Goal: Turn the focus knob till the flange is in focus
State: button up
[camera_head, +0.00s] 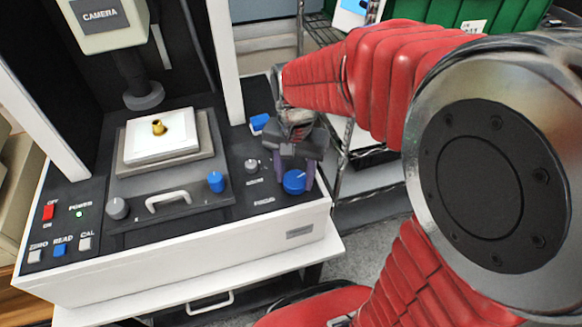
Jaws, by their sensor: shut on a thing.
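The focus knob (294,182) is a blue round knob at the right front corner of the machine's dark top panel, beside a small label. My gripper (294,178) points down over it, with its purple fingers on either side of the knob, shut on it. The flange (158,127) is a small brass-coloured part standing on a white plate (163,149) on the stage, under the camera (100,14) and its dark lens. No screen with the camera's picture of the flange can be made out, so its focus cannot be told.
Another blue knob (215,181) and a grey knob (117,208) sit on the stage front, with a white handle (168,201) between them. A small grey knob (251,165) is left of my gripper. The white frame post (222,60) stands behind. Green bins (508,20) are at back right.

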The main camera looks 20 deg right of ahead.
aim_at(295, 180)
jog(key=shift+n, duration=0.3)
jog(key=shift+d+n, duration=0.1)
jog(key=shift+n, duration=2.6)
jog(key=o, duration=1)
jog(key=shift+o, duration=0.2)
notch_tip(295, 180, up, 14)
jog(key=shift+f, duration=0.15)
